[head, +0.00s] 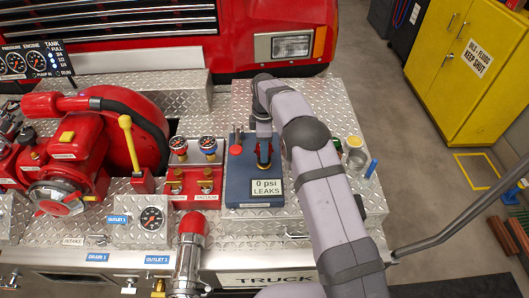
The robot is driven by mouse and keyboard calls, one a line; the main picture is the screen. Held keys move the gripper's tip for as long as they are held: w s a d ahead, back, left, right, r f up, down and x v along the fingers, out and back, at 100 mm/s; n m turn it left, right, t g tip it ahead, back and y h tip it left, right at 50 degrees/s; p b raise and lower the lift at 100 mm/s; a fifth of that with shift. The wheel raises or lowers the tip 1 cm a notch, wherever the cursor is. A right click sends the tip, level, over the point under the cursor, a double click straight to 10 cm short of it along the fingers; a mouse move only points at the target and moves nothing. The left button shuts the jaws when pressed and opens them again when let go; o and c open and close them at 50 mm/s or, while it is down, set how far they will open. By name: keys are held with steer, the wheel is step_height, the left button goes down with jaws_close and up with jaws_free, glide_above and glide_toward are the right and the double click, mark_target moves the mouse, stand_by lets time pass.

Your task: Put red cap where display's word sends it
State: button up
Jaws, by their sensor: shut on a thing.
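A red cap (191,224) covers the upper end of the chrome outlet pipe at the front of the bumper. The blue box (238,180) stands right of the gauges. Its display (267,187) reads "0 psi LEAKS". My gripper (264,152) points down over the blue box, behind the display, shut on a small brass-coloured fitting (264,164) there. The jaws mostly hide this fitting, so its shape is unclear. My gripper is apart from the red cap.
A red lever (236,142) stands on the blue box's left side. Two gauges over brass valves and a yellow-handled lever (128,140) are further left.

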steer(key=shift+r, duration=0.2)
steer(key=shift+r+p, duration=1.35)
steer(key=shift+r, duration=0.55)
steer(key=shift+s+d+f+m+b, duration=0.2)
steer(key=shift+d+m+b, duration=0.1)
steer(key=shift+d+m, duration=0.1)
steer(key=s+d+f+m+b, duration=0.3)
steer(key=s+d+m, duration=0.3)
steer(key=s+m, duration=0.2)
steer(key=s+d+f+m+b, duration=0.3)
steer(key=s+d+m, duration=0.3)
steer(key=s+m, duration=0.3)
steer(key=shift+s+b, duration=0.9)
steer(key=shift+s, duration=0.1)
steer(key=shift+d+f, duration=0.1)
steer(key=shift+d, duration=0.1)
